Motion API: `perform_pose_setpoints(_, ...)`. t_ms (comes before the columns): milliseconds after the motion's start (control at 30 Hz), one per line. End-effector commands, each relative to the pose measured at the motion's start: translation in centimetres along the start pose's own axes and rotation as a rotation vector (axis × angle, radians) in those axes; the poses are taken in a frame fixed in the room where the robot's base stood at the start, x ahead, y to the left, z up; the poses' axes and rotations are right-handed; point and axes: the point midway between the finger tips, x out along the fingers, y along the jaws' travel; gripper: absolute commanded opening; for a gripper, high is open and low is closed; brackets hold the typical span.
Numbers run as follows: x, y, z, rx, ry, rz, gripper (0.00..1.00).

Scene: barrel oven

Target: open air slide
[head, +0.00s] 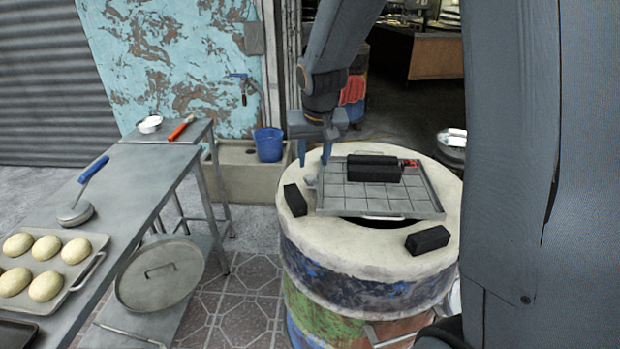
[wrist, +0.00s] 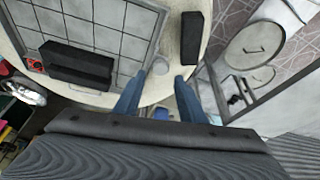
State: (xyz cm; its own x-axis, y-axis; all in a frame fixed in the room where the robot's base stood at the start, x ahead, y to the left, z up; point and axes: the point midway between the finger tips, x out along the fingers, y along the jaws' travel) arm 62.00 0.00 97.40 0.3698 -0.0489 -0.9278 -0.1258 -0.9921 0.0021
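My gripper (head: 314,158) is over the far left rim of the barrel oven (head: 335,240), fingers pointing down. In the wrist view its two blue fingers (wrist: 158,78) are apart with nothing held. No part is clearly recognisable as the air slide. A metal bar (head: 400,338) projects low on the barrel's front, cut off by the picture edge.
A square grate (head: 395,205) with black blocks (head: 374,168) covers most of the barrel opening. Loose black blocks (head: 295,200) (head: 427,240) lie on the rim. A steel table (head: 140,185) with a dough tray (head: 78,283) stands left. A blue bucket (head: 268,145) is behind.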

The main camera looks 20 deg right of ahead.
Motion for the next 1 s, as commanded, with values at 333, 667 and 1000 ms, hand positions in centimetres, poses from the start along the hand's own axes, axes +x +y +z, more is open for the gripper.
perform_pose_setpoints(333, 3.7, -0.4, -0.7, 0.002, 0.006, -0.001, 0.37)
perform_pose_setpoints(667, 7.4, -0.4, -0.8, 0.001, 0.009, -0.002, 0.37)
perform_pose_setpoints(1000, 8.0, -0.4, -0.8, 0.001, 0.010, -0.002, 0.37)
